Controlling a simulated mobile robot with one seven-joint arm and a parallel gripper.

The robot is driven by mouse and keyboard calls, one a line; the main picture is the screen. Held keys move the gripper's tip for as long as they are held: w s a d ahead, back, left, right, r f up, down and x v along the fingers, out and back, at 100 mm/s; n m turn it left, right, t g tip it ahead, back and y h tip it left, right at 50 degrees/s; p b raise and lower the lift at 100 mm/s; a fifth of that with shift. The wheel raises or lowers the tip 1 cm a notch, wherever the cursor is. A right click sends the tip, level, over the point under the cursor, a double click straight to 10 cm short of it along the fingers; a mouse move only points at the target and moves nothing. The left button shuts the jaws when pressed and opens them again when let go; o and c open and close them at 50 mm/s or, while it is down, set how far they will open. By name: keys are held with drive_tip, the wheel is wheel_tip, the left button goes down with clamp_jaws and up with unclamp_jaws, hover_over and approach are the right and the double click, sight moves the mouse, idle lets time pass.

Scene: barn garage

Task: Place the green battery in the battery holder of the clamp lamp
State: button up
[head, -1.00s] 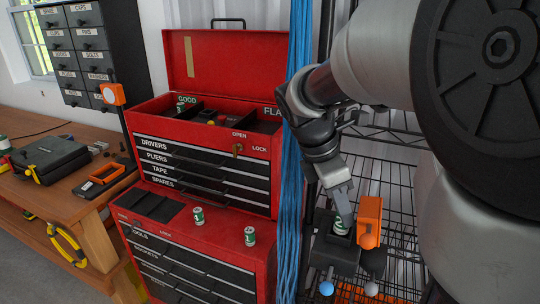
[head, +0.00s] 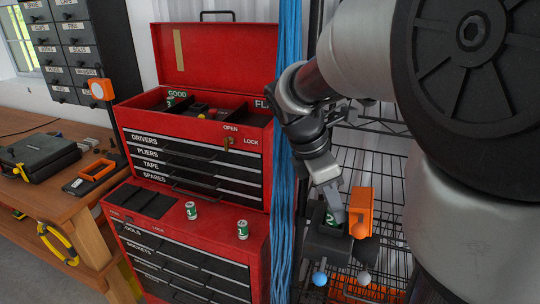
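A green battery (head: 331,218) shows at the black box (head: 325,242) on the right, which has an orange part beside it and small knobs below. My gripper (head: 334,203) is at this battery, with a grey finger over its right side. Whether the fingers are closed on it cannot be told. Two more green-and-white batteries, one at the left (head: 191,210) and one at the right (head: 242,229), stand upright on the red chest. An orange-headed lamp (head: 102,89) stands at the workbench edge; an orange open frame (head: 97,171) is near its foot. I cannot tell which part is the battery holder.
The red toolbox (head: 200,135) stands open, with a battery inside near the GOOD label. Blue cables (head: 284,210) hang left of my arm. A black wire rack (head: 375,165) stands behind the box. The workbench (head: 50,205) at left holds a black case (head: 42,155).

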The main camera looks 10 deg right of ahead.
drive_tip(key=d+p+v, duration=0.1)
drive_tip(key=v, duration=1.1)
drive_tip(key=s+a+f+m+t+y, duration=0.2)
drive_tip(key=s+m, duration=0.3)
drive_tip(key=m, duration=0.3)
drive_tip(key=s+a+f+m+t+y, duration=0.2)
drive_tip(key=s+a+f+m+t, duration=0.1)
drive_tip(key=m, duration=0.6)
drive_tip(key=s+a+t, duration=0.1)
drive_tip(key=s+a, duration=0.1)
drive_tip(key=shift+s+f+y, duration=0.2)
drive_tip(key=shift+s+y, duration=0.1)
